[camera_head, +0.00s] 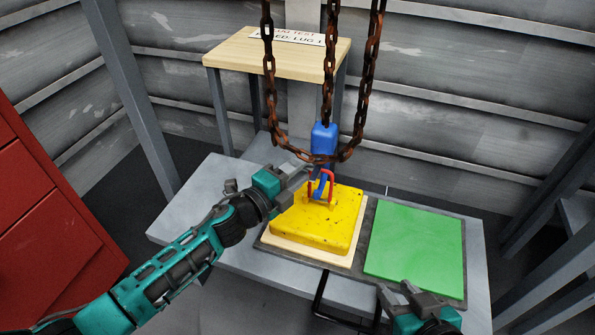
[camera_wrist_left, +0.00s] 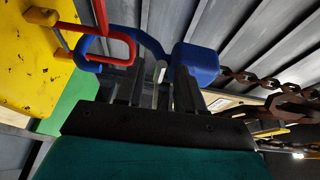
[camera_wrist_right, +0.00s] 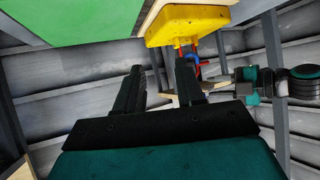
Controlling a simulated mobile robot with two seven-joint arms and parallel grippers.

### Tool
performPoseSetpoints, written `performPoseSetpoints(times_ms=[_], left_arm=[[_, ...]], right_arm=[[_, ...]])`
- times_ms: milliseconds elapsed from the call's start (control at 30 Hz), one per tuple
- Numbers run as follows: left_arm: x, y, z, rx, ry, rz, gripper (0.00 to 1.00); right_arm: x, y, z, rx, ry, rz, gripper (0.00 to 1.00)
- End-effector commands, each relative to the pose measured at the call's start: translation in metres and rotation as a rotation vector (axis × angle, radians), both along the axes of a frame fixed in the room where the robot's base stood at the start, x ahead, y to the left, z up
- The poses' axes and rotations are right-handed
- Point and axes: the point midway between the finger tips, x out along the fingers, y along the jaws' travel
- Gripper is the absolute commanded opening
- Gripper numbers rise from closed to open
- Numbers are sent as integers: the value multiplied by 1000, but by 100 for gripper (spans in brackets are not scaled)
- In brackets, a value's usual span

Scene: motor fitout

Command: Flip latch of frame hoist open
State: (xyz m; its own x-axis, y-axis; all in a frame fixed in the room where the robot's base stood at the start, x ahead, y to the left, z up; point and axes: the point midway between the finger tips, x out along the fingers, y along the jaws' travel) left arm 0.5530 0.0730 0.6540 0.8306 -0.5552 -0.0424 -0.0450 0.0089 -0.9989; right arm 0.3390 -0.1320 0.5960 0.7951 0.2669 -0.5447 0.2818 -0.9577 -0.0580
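The blue hook (camera_head: 323,138) of the hoist hangs on rusty chains above a yellow block (camera_head: 315,225). A red loop (camera_head: 332,180) stands at the block's top, and the hook's lower end is at it. In the left wrist view the blue hook (camera_wrist_left: 197,63) curves through the red loop (camera_wrist_left: 130,45), and a red bar (camera_wrist_left: 100,15) crosses them; which red part is the latch I cannot tell. My left gripper (camera_head: 297,175) is open beside the hook, its fingers (camera_wrist_left: 160,80) pointing at it. My right gripper (camera_head: 408,290) is open and empty, low at the front right.
The yellow block sits on a pale base on a grey table (camera_head: 190,205). A green pad (camera_head: 415,243) lies to its right. A wooden stand (camera_head: 225,57) with a sign is behind, a red cabinet (camera_head: 45,215) at left. Chains (camera_head: 270,80) hang near my left gripper.

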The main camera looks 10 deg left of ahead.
Motion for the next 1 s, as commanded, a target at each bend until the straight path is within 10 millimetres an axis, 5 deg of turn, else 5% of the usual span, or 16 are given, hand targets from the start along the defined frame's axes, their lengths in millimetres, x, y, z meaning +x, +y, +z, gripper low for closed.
performPoseSetpoints(times_ms=[400, 667, 1000], left_arm=[[0, 0, 0, 0, 0, 0, 0], [0, 0, 1, 1, 1, 0, 0], [1, -1, 13, 17, 86, -2, 0]], right_arm=[[-1, -1, -3, -1, 5, -1, 38], [-3, -1, -3, -2, 11, -4, 38], [-5, -10, 28, -13, 3, -24, 38]])
